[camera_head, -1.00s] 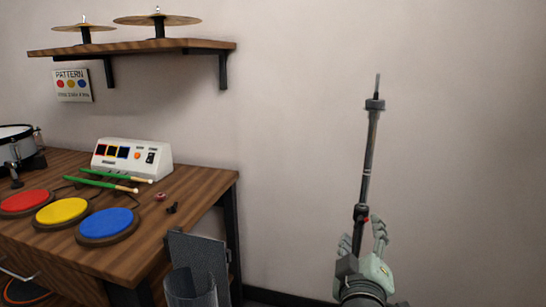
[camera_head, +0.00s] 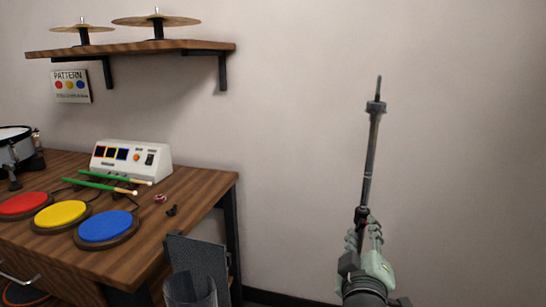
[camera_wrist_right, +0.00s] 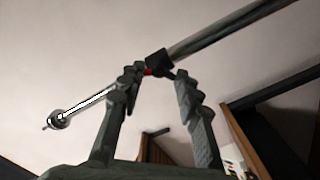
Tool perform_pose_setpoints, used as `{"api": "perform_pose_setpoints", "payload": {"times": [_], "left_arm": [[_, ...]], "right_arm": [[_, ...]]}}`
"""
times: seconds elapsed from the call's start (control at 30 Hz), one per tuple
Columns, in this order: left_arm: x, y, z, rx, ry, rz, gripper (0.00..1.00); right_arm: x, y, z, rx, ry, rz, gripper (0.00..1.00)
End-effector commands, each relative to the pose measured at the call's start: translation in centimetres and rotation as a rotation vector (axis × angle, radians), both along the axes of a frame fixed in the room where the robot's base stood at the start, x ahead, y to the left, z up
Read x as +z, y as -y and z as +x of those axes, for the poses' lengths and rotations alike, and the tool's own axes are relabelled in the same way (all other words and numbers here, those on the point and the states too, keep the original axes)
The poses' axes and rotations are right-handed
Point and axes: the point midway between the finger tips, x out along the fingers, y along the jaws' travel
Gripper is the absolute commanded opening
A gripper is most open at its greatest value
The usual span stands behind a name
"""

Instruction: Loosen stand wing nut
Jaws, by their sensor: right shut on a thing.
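A tall, thin metal stand (camera_head: 370,150) rises slightly tilted in front of the bare wall, with a dark collar and a thin rod at its top. A black clamp (camera_wrist_right: 158,62) with a small red wing nut (camera_wrist_right: 148,72) sits on its shaft. My right gripper (camera_head: 364,228) comes up from below and is shut at this clamp. In the right wrist view, its fingers (camera_wrist_right: 160,78) stand on both sides of the red part, which they partly hide. The stand's lower part is hidden behind my gripper and arm. My left gripper is out of view.
A wooden table (camera_head: 205,185) at left bears a white console (camera_head: 130,160), green drumsticks (camera_head: 100,187), coloured pads (camera_head: 105,226) and small loose parts. A clear container (camera_head: 190,290) stands before it. Cymbals (camera_head: 156,21) sit on a wall shelf (camera_head: 130,46). The wall right of the stand is clear.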

Motion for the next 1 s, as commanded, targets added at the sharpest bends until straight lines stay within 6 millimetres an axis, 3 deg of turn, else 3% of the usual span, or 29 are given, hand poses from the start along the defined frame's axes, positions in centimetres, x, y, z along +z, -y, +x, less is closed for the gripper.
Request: {"api": "perform_pose_setpoints", "payload": {"times": [0.27,0.6,0.97,1.0], "left_arm": [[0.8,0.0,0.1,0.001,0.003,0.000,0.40],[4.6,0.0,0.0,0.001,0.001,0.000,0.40],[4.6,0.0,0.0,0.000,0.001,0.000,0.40],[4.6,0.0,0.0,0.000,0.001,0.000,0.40]], "right_arm": [[0.3,0.0,0.0,-0.001,-0.009,-0.029,0.08],[0.4,0.0,0.0,0.000,-0.099,-0.349,0.08],[0.0,0.0,0.0,-0.001,-0.113,-0.406,0.08],[0.0,0.0,0.0,-0.001,-0.113,-0.406,0.38]]}}
